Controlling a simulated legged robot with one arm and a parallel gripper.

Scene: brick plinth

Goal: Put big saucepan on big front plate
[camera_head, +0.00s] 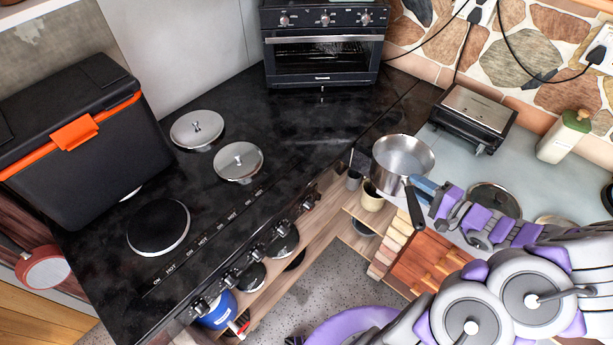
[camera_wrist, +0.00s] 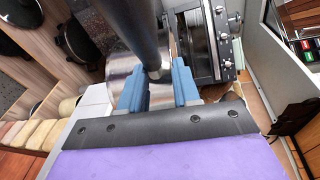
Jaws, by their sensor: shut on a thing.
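The big saucepan (camera_head: 398,153) is a shiny steel pan with a black handle, right of the stove, looking upright and empty. My gripper (camera_head: 422,184) is shut on the saucepan by its handle side. In the wrist view the blue fingers (camera_wrist: 158,92) stand on both sides of the black handle (camera_wrist: 143,38), with the steel wall (camera_wrist: 122,68) behind. Whether the pan touches the counter is hard to tell. A large bare black hot plate (camera_head: 158,227), likely the big front plate, lies on the black stove top (camera_head: 300,140), left of the pan and apart from it.
Two round metal lids (camera_head: 197,129) (camera_head: 239,163) cover spots behind and right of the bare plate. A black box with an orange latch (camera_head: 75,133) stands close by the plate. A toaster oven (camera_head: 323,45) and a small black-and-silver appliance (camera_head: 473,117) stand at the back.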

